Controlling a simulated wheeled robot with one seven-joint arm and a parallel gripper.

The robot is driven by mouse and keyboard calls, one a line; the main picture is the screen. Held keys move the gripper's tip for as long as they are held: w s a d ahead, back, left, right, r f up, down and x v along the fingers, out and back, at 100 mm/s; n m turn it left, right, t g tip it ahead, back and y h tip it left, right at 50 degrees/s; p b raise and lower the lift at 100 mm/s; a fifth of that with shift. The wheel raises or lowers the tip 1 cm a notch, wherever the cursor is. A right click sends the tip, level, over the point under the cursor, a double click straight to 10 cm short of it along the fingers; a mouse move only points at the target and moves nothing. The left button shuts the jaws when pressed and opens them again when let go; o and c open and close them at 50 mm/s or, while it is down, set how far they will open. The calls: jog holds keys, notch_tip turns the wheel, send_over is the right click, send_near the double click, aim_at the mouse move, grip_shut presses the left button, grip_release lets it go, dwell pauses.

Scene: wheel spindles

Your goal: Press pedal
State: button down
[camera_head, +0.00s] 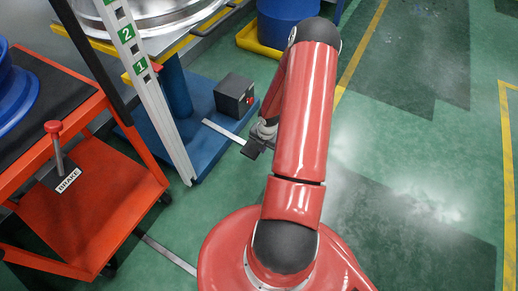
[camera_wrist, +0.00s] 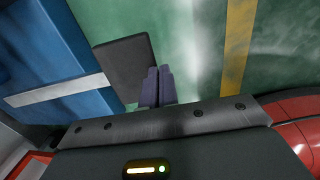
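The pedal is a dark flat plate (camera_head: 252,150) at the end of a silver bar (camera_head: 222,131) that comes out from a blue base. In the wrist view the dark plate (camera_wrist: 122,66) lies left of and partly behind my fingers, with its bar (camera_wrist: 57,90) running left. My gripper (camera_wrist: 158,70) has its two fingers side by side with nothing visible between them. In the head view my gripper (camera_head: 263,134) is small and partly hidden by my red arm, right beside the pedal plate. I cannot tell whether the fingertips touch the plate.
The blue base (camera_head: 205,150) carries a black box (camera_head: 234,95) with a red button. An orange cart (camera_head: 95,205) with a brake lever (camera_head: 55,145) stands at the left. A white numbered post (camera_head: 150,95) rises beside the base. Green floor (camera_head: 400,130) is open at the right.

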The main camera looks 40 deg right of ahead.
jog(key=shift+s+d+r+p, duration=0.15)
jog(key=shift+s+r, duration=0.2)
jog(key=shift+r, duration=0.3)
jog(key=shift+s+d+r+p, duration=0.15)
jog(key=shift+s+r, duration=0.2)
jog(key=shift+r, duration=0.25)
jog(key=shift+s+d+r+p, duration=0.15)
jog(key=shift+s+r, duration=0.2)
jog(key=shift+r, duration=0.3)
jog(key=shift+a, duration=0.1)
